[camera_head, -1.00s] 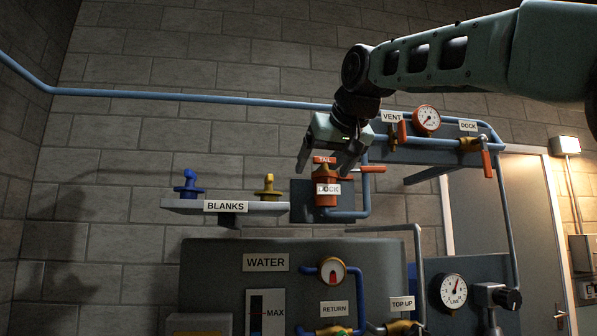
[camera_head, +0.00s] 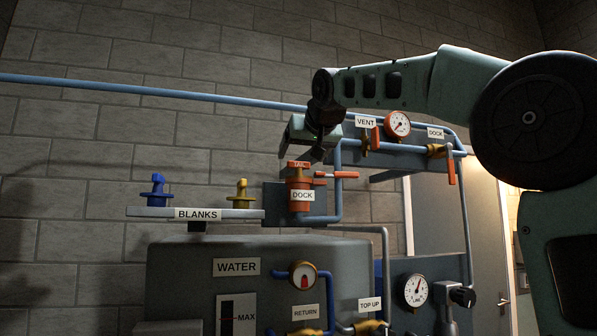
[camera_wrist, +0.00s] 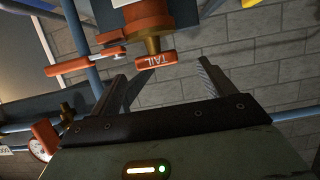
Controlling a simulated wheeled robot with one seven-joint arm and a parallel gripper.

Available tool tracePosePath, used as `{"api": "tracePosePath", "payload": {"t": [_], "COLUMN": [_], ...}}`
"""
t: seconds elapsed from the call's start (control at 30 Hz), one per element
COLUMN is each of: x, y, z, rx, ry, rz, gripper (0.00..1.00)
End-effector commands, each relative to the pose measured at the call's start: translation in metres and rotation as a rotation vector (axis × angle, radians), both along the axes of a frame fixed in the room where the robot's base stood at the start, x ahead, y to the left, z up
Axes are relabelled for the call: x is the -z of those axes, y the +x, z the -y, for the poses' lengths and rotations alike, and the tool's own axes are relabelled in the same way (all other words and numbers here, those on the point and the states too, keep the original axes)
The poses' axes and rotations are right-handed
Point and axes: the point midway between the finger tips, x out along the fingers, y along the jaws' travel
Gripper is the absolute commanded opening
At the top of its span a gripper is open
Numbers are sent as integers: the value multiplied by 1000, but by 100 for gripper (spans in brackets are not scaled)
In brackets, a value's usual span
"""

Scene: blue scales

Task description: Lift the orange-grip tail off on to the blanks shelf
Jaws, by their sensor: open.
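The tail (camera_head: 299,178) has an orange grip with a "TAIL" tag and stands upright in the holder labelled DOCK (camera_head: 302,196). In the wrist view the tail's orange grip (camera_wrist: 155,65) shows beyond and between the fingertips, with a brass neck behind it. My gripper (camera_head: 303,153) is open and empty just above the tail. It also shows in the wrist view (camera_wrist: 162,72), with a finger to each side of the grip. I cannot tell whether either finger touches it. The blanks shelf (camera_head: 150,212) is a pale ledge to the left of the dock.
A blue blank (camera_head: 158,186) and a yellow blank (camera_head: 241,195) stand on the shelf, with bare room between them. An orange lever (camera_head: 343,175) sticks out right of the dock. The VENT gauge (camera_head: 396,124) and blue pipes are close right. The WATER tank (camera_head: 190,260) stands below.

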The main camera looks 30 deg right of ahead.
Motion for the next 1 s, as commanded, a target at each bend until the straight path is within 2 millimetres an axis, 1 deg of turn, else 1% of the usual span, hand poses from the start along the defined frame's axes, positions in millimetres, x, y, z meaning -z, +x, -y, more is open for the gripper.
{"api": "tracePosePath", "payload": {"t": [0.17,0.33,0.4,0.5,0.77,0.87,0.9,0.97,1.0], "x": [3,11,15,18,21,21,21,21,21], "y": [10,31,40,47,50,50,50,49,49], "z": [5,15,17,19,20,20,19,19,20], "rx": [0,0,-2,-1,-1,-1,-1,0,0], "ry": [1,2,2,1,1,1,1,1,1], "rz": [-2,-5,-2,-1,1,1,1,1,1], "gripper": [82,82,82,82,82,57,46,29,23]}}
